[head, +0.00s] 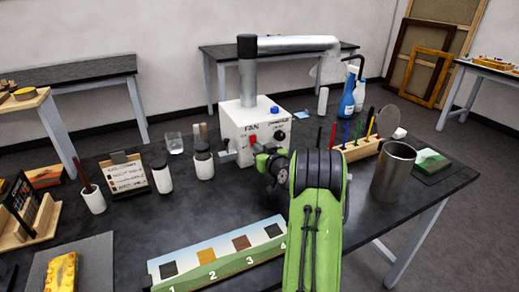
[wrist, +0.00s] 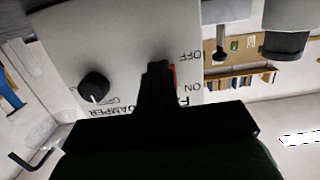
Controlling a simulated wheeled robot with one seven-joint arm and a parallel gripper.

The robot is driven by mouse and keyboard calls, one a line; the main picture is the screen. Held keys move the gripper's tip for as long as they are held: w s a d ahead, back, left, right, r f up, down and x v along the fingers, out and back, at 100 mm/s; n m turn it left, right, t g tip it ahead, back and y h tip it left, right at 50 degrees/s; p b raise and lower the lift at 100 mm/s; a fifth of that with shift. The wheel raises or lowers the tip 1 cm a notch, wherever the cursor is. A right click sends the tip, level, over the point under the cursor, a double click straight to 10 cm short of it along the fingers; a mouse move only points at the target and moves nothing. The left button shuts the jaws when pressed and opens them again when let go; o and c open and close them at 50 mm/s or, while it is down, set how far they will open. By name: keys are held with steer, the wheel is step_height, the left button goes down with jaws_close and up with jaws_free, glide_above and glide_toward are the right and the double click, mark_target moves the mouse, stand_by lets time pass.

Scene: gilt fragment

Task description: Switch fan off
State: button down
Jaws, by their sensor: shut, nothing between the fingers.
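The white fan box (head: 240,124) stands on the dark bench with a metal duct rising from it. Its front carries a FAN label, a red switch (head: 252,138) and a black knob (head: 280,136). In the wrist view the box face (wrist: 125,45) appears upside down, with OFF and ON printed beside the red switch (wrist: 174,76) and a damper knob (wrist: 94,87) to the left. My gripper (wrist: 158,66) is shut and empty, its fingertips close in front of the face beside the switch and partly covering it. I cannot tell whether they touch, or the switch's position.
Dark-lidded jars (head: 204,161) stand left of the box. A numbered sample board (head: 215,256) lies in front, beside my green arm.

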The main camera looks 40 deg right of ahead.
steer(key=shift+w, duration=0.2)
steer(key=shift+s, duration=0.3)
steer(key=shift+w, duration=0.1)
steer(key=b+v, duration=0.2)
steer(key=v, duration=1.4)
steer(key=shift+r, duration=0.1)
